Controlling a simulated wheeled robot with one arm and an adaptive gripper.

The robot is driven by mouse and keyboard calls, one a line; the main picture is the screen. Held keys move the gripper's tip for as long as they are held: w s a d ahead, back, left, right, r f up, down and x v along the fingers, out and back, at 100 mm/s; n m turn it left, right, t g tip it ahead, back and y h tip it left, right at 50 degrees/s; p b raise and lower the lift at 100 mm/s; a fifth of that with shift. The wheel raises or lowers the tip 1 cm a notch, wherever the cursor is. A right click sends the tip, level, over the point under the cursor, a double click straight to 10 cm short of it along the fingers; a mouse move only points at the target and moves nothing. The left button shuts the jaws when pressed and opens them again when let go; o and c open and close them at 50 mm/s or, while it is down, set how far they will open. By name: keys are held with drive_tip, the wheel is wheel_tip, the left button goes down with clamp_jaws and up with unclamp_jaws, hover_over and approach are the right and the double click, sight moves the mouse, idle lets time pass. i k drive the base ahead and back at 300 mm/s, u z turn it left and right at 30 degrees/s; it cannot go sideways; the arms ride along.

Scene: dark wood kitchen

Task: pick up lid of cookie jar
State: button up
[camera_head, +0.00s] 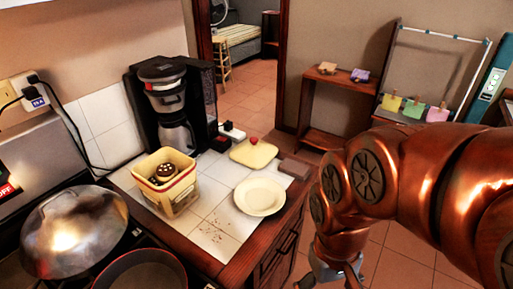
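The cookie jar (172,197) is a square cream-yellow container with red trim, standing without a cover on the tiled counter at the left. A dark brown round thing, likely a cookie, shows inside it. A pale yellow, rounded-square lid (248,157) with a red knob lies flat on the counter, behind the plate and to the right of the jar. My gripper (333,282) is at the bottom edge, right of the counter and apart from the lid. Its fingers are partly cut off by the frame, so its opening is unclear.
A cream plate (260,197) sits in front of the lid, with crumbs nearby. A brown block (294,167) lies right of the lid. A coffee maker (172,108) stands behind the jar. A domed metal pan lid (74,232) and dark pan (140,272) are front left.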

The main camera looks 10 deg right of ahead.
sight(252, 152)
drive_tip(key=z, duration=1.25)
drive_tip(key=i, duration=1.15)
drive_tip(key=u, duration=3.3)
